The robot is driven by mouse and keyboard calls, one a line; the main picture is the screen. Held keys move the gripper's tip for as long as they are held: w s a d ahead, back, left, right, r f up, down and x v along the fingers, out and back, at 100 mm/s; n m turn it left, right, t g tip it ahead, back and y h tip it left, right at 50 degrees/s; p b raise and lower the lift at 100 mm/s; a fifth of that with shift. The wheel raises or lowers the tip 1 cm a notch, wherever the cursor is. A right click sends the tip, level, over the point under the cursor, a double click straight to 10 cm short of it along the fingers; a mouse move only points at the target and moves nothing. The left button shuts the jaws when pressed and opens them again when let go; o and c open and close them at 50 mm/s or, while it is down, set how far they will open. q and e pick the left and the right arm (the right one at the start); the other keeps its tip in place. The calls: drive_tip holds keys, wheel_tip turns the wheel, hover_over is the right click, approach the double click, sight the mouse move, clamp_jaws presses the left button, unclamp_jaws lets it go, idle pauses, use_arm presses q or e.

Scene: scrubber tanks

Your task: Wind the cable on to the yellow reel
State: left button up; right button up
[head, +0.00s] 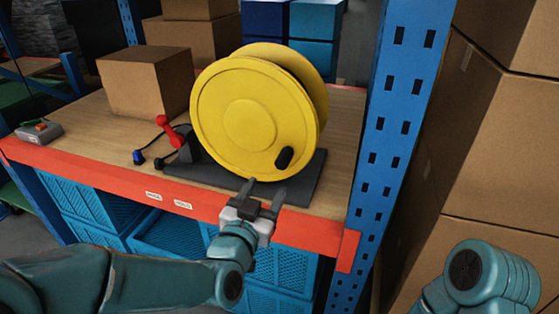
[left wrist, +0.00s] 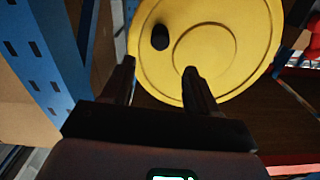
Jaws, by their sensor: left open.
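The yellow reel (head: 245,112) stands upright on a dark base plate (head: 303,185) on the shelf. A black crank handle (head: 284,158) sticks out low on its front face. My left gripper (head: 264,188) is open and empty, in front of the shelf edge just below the handle. In the left wrist view the reel (left wrist: 235,50) fills the upper part, and the handle (left wrist: 160,37) shows beyond the gap between the open fingers (left wrist: 158,70). Short black cable ends, one with a blue plug (head: 139,157), lie left of the base. My right gripper is out of view.
A red lever (head: 171,133) stands left of the reel. A cardboard box (head: 146,82) and a grey control box (head: 39,131) are further left. A blue rack post (head: 402,110) and stacked cartons (head: 505,150) bound the right. Blue crates (head: 170,238) fill the shelf below.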

sight(281, 165)
use_arm(q)
drive_tip(key=p+x, duration=0.1)
drive_tip(key=x, duration=1.1)
drive_tip(key=shift+w+d+f+p, duration=0.1)
drive_tip(key=shift+w+d+p, duration=0.05)
drive_tip(key=shift+w+p, duration=0.2)
drive_tip(key=shift+s, duration=0.1)
clamp_jaws()
